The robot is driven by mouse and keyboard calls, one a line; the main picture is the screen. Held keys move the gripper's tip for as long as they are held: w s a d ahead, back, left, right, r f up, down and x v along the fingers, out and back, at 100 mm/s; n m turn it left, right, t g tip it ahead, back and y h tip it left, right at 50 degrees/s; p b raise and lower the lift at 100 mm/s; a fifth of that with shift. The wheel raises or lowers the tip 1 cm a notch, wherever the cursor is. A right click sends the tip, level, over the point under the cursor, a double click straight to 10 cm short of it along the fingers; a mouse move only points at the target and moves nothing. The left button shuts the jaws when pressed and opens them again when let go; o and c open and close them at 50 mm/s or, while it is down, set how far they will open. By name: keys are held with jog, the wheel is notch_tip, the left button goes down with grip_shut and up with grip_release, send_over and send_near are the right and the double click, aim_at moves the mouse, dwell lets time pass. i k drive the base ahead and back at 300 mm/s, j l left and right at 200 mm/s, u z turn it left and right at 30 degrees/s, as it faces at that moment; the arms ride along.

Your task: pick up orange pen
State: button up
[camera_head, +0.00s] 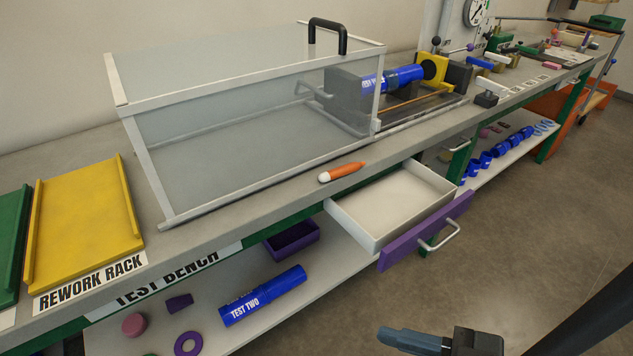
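The orange pen (346,171) lies on the grey bench top near its front edge, in front of the clear-walled box. Its white end points left and its orange tip points right. It lies flat and nothing touches it. My gripper (412,341) is at the bottom of the head view, low and to the right of the pen, well apart from it. Only part of the gripper shows, with one blue-grey finger pointing left; I cannot tell whether it is open or shut. I see nothing held in the part that shows.
A clear box (250,150) with a white frame stands behind the pen. An open white drawer (390,205) with a purple front (425,232) juts out below the pen. A yellow rack (85,222) is at left. A blue pipe (263,297) lies on the lower shelf. Floor at right is clear.

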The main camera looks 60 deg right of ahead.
aim_at(327, 176)
jog(key=k+l+u, duration=0.2)
jog(key=l, duration=0.2)
jog(key=l+u, duration=0.2)
jog(key=l, duration=0.2)
jog(key=k+l+u, duration=0.25)
jog(key=k+l, duration=0.1)
jog(key=l, duration=0.25)
jog(key=k+l, duration=0.1)
jog(key=l, duration=0.25)
jog(key=k+l+u, duration=0.1)
jog(key=l, duration=0.25)
jog(key=i+j, duration=0.1)
